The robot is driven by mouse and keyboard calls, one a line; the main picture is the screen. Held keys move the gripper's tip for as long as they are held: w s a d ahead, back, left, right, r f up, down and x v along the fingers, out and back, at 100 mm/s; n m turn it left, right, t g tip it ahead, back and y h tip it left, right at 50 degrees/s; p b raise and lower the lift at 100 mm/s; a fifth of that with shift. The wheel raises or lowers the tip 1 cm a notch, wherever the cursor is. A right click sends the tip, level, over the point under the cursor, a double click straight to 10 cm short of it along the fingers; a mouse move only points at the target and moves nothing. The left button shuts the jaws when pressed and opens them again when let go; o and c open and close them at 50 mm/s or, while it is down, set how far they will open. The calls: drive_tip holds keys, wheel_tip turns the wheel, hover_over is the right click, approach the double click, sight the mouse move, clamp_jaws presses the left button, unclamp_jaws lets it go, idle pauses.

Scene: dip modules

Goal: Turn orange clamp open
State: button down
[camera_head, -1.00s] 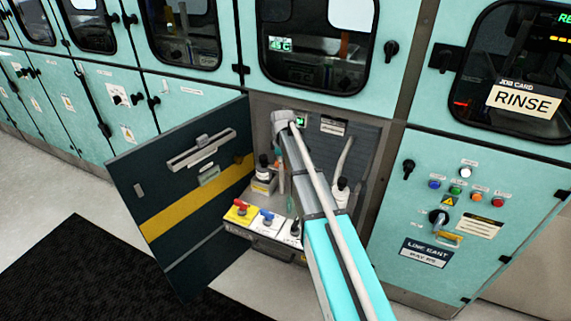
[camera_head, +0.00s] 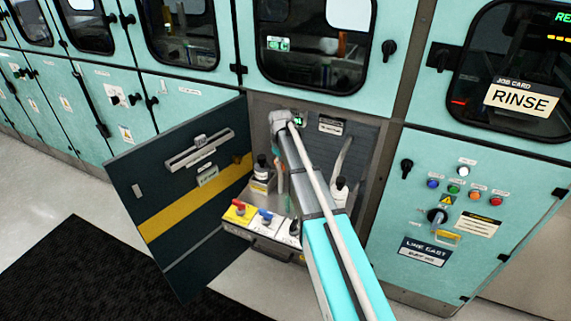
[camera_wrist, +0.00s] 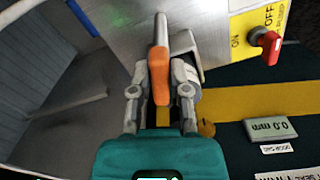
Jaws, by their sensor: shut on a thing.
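The orange clamp (camera_wrist: 159,68) stands upright in the middle of the wrist view, on a grey tube. It lies between the two fingers of my gripper (camera_wrist: 160,88), which are closed on its sides. The clamp's lower end shows between the fingers above the teal gripper body. In the head view my arm reaches into the open cabinet and covers most of the gripper. A small orange patch shows beside the arm there, but I cannot tell its turn angle from it.
The dark cabinet door (camera_head: 190,235) stands open at left. A red valve handle (camera_wrist: 268,42) on a yellow ON/OFF plate is close to the right of my gripper. A dark-capped bottle (camera_head: 341,193) stands right of the arm. A blue-handled valve (camera_head: 266,216) sits at the cabinet front.

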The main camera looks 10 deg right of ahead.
drive_tip(key=m, duration=0.7)
drive_tip(key=shift+w+a, duration=0.15)
drive_tip(key=shift+a, duration=0.2)
drive_tip(key=m, duration=0.4)
drive_tip(key=shift+m, duration=1.6)
drive_tip(key=c, duration=0.6)
unclamp_jaws()
drive_tip(key=shift+r, duration=0.15)
